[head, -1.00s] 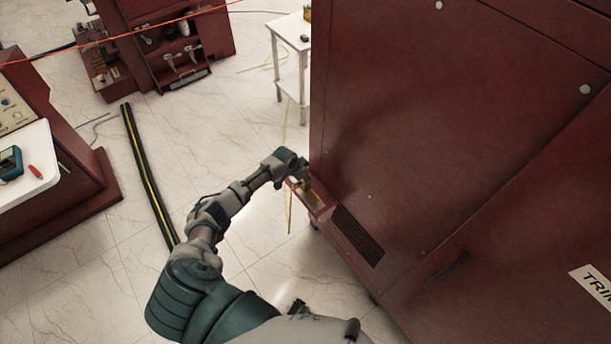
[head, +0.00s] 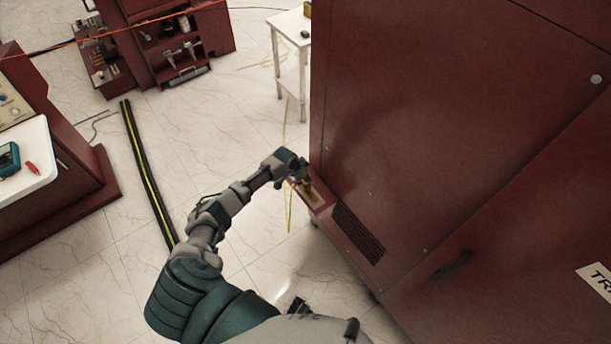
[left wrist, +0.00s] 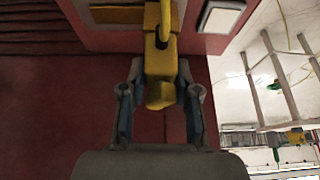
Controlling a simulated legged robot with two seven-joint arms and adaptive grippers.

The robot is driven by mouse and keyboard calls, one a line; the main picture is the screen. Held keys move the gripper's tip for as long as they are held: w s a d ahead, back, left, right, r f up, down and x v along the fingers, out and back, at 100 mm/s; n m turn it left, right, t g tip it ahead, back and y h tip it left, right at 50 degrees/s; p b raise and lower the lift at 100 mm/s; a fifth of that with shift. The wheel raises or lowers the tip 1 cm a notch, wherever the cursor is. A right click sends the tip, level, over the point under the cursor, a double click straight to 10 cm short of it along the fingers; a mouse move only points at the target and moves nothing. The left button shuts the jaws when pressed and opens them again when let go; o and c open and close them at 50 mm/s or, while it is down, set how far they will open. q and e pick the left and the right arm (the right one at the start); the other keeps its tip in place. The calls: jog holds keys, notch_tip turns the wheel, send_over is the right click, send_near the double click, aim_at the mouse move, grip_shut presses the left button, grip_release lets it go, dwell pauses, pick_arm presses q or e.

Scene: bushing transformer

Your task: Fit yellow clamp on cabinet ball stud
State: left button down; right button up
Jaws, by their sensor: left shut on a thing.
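In the left wrist view my left gripper (left wrist: 160,100) is shut on the yellow clamp (left wrist: 160,65), with one finger on each side of it. A yellow cable runs from the clamp's far end toward the top of the picture. In the head view my left gripper (head: 303,177) is at the lower left corner of the red cabinet (head: 420,130), above a small ledge (head: 320,200). The clamp is too small there to make out clearly. I cannot make out the ball stud, or whether the clamp touches it. My right gripper is not in view.
A vent grille (head: 358,234) is low on the cabinet, right of the gripper. A white side table (head: 290,60) stands behind. A black and yellow floor cable cover (head: 147,170) lies left of my arm. The tiled floor between is mostly clear.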

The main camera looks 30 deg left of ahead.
pick_arm(q)
jog(key=shift+f, duration=0.1)
jog(key=c, duration=0.8)
grip_release()
jog(key=shift+o, duration=0.2)
jog(key=v, duration=1.2)
jog(key=shift+w+a, duration=0.1)
